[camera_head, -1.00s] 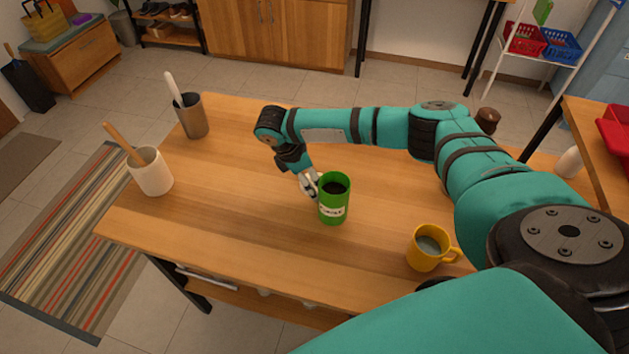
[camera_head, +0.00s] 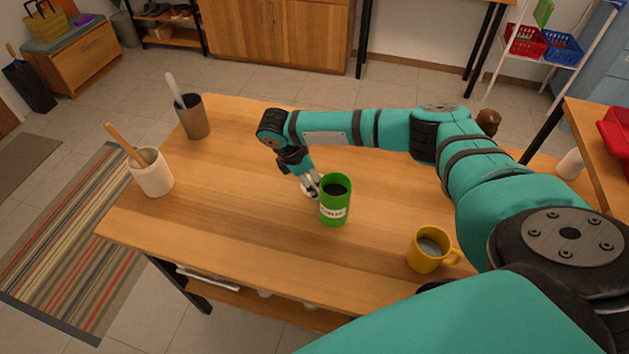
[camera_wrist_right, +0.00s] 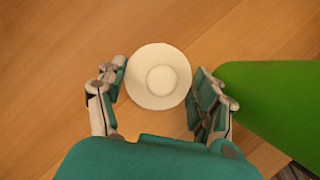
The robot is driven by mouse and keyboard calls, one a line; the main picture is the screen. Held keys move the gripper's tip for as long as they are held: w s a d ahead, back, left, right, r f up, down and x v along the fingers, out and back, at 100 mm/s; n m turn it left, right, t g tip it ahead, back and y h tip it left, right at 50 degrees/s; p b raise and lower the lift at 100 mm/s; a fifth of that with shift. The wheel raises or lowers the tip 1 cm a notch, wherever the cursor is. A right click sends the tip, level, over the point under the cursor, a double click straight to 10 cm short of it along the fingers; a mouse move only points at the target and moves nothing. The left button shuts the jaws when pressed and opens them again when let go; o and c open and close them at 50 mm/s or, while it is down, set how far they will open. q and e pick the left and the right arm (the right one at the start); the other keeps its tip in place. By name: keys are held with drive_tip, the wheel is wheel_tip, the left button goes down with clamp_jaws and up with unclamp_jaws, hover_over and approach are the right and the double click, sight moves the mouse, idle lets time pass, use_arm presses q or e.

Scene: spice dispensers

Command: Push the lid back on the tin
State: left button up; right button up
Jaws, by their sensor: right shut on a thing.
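The green tin (camera_head: 335,211) stands upright and open on the wooden table, with dark contents and a white label. Its green side fills the right of the wrist view (camera_wrist_right: 275,98). The round white lid (camera_wrist_right: 137,78) has a raised knob and lies between the fingers of my right gripper (camera_wrist_right: 159,92). In the head view only a pale bit of the lid (camera_head: 306,188) shows, just left of the tin. My right gripper (camera_head: 309,188) is shut on the lid by its rim, low at the table beside the tin. My left gripper is not in view.
A yellow mug (camera_head: 428,262) with liquid stands to the right of the tin. A white pot (camera_head: 153,180) with a wooden-handled tool and a grey-brown cup (camera_head: 195,122) with a pale-handled tool stand at the left. The table's middle left (camera_head: 235,190) is clear.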

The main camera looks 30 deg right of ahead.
wheel_tip(320, 180, up, 18)
idle(0.3)
drive_tip(key=shift+f, duration=0.1)
drive_tip(key=s+a+f+m+g+y, duration=0.1)
drive_tip(key=s+a+m+g+y, duration=0.2)
drive_tip(key=s+a+m, duration=1)
drive_tip(key=shift+s+f+m+y, duration=0.35)
drive_tip(key=shift+s+m+y, duration=0.35)
drive_tip(key=shift+s+m, duration=0.3)
